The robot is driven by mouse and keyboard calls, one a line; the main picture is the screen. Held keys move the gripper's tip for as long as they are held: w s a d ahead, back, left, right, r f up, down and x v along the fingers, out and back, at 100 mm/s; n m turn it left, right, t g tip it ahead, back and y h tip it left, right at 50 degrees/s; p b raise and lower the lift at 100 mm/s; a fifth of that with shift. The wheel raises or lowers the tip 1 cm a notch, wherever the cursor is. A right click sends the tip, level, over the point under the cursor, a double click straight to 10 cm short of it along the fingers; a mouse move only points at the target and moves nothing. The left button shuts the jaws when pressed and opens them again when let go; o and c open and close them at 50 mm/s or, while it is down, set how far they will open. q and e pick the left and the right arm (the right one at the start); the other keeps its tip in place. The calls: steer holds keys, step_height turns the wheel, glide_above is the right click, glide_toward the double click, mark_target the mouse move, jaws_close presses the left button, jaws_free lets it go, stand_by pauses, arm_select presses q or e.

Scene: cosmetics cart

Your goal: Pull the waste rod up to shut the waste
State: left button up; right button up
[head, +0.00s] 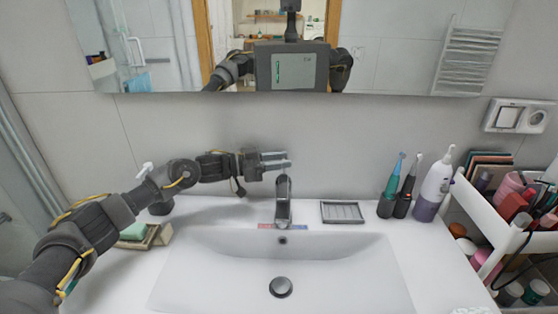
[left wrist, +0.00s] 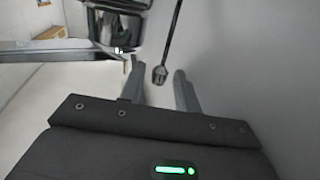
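The chrome tap (head: 283,203) stands at the back of the white basin (head: 200,275). My left gripper (head: 277,160) is level behind the top of the tap, pointing right. In the left wrist view its two fingers (left wrist: 160,82) are apart. The thin waste rod (left wrist: 172,40) shows there with its small knob (left wrist: 160,75) in the gap between the fingertips; I cannot tell whether either finger touches it. The rod is hidden in the head view. The round waste plug (head: 281,287) sits in the basin floor. My right gripper is not in view.
A soap dish (head: 145,238) with green soap is at the left. A grey ribbed tray (head: 342,212), toothbrushes (head: 392,180) and a white-purple bottle (head: 434,187) stand right of the tap. A loaded white cart (head: 490,220) is at far right. The mirror (head: 400,50) hangs on the wall behind.

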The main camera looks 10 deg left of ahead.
arm_select(q)
jaws_close()
step_height(320, 180, up, 2)
steer(key=shift+r+p, duration=0.1)
steer(key=shift+p, duration=0.6)
steer(key=shift+c, duration=0.4)
jaws_free()
steer(key=shift+o, duration=1.4)
steer(key=shift+a, duration=0.1)
